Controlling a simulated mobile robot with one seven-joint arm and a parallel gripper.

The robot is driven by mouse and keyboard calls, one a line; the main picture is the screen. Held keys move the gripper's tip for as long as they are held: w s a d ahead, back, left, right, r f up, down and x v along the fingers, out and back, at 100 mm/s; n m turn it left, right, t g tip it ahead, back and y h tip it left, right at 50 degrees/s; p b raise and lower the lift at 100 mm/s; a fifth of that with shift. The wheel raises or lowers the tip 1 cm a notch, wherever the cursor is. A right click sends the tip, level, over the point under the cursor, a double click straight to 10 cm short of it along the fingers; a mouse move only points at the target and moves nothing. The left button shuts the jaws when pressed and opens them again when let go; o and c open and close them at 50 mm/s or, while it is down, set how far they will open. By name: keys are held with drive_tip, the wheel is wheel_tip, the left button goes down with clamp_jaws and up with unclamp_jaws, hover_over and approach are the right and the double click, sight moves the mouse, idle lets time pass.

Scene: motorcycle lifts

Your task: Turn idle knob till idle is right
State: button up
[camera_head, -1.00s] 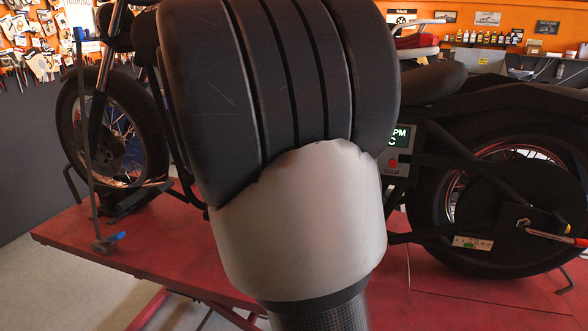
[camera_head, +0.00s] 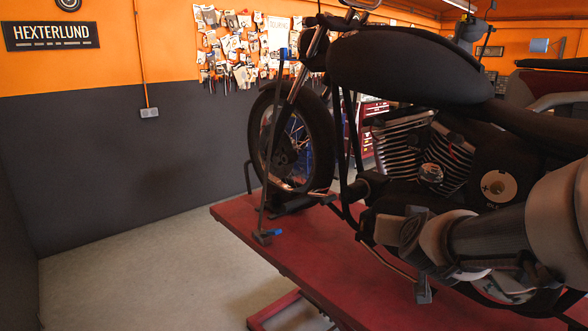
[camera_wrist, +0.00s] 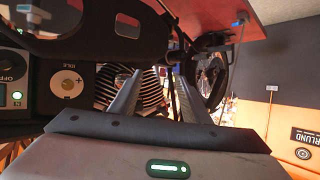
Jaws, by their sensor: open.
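The idle knob (camera_head: 498,187) is a small gold knob on a pale round dial, set in a dark panel on the motorcycle's side. In the wrist view the dial (camera_wrist: 67,83) sits left of my fingers, beside a label that reads IDLE. My gripper (camera_wrist: 157,72) is open and empty, its two grey fingers apart and the finned engine showing behind them. It is clear of the knob. In the head view my arm reaches in from the right below the dial. The idle readout is not legible; a green-lit box shows partly at the wrist view's left edge.
The black motorcycle (camera_head: 410,65) stands on a red lift (camera_head: 330,265), with a clamp post (camera_head: 272,150) by its front wheel. A switch marked OFF (camera_wrist: 12,65) is near the dial. Bare floor (camera_head: 150,285) lies to the left.

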drive_tip(key=s+a+n+g+y, duration=0.2)
drive_tip(key=s+a+y, duration=0.2)
drive_tip(key=s+a, duration=0.4)
drive_tip(key=s+a+f+n+g+h, duration=0.1)
drive_tip(key=s+g, duration=0.4)
drive_tip(key=s, duration=1.1)
drive_tip(key=shift+a+f, duration=0.25)
drive_tip(key=shift+f, duration=0.45)
